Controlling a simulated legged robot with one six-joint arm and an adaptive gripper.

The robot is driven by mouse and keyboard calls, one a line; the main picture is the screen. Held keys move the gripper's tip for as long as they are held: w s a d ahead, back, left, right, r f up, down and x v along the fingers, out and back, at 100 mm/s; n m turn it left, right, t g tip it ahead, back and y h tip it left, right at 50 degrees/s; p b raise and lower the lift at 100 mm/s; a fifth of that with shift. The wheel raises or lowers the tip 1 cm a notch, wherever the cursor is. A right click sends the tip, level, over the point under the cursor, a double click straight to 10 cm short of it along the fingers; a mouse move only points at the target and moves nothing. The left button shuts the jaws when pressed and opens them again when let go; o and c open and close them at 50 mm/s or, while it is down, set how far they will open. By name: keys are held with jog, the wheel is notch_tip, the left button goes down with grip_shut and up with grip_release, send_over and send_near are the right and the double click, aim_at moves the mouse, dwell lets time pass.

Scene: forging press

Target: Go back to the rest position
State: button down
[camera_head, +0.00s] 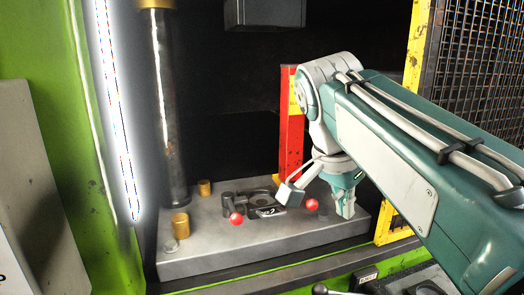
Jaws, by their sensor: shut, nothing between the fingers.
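My gripper (345,207) hangs from the end of my green and white arm, which reaches in from the right. It points down over the right part of the grey press bed (215,255). Its fingers are shut, with nothing seen between them. The fingertips are near the bed's right side; whether they touch it I cannot tell. A red ball-like marker (312,205) is just left of the gripper, and another red one (236,218) is farther left. Between them is a dark die-like part (262,197) with a metal piece (268,211) by it, partly hidden by my wrist.
A tall dark column (167,110) stands at the bed's left, with brass cylinders (180,225) nearby. A red post (291,130) rises behind my wrist. A yellow-framed mesh guard (470,60) is at right. The green press frame (50,120) and a bright light strip (112,110) bound the left.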

jog(key=s+d+f+n+t+y, duration=0.1)
jog(key=s+f+n, duration=0.4)
jog(key=f, duration=0.5)
jog(key=s+d+f+n+t+y, duration=0.1)
jog(key=s+f+n, duration=0.4)
jog(key=f, duration=0.5)
jog(key=shift+s+d+n+t+y, duration=0.3)
jog(key=shift+s+t+y, duration=0.3)
jog(key=shift+s, duration=0.45)
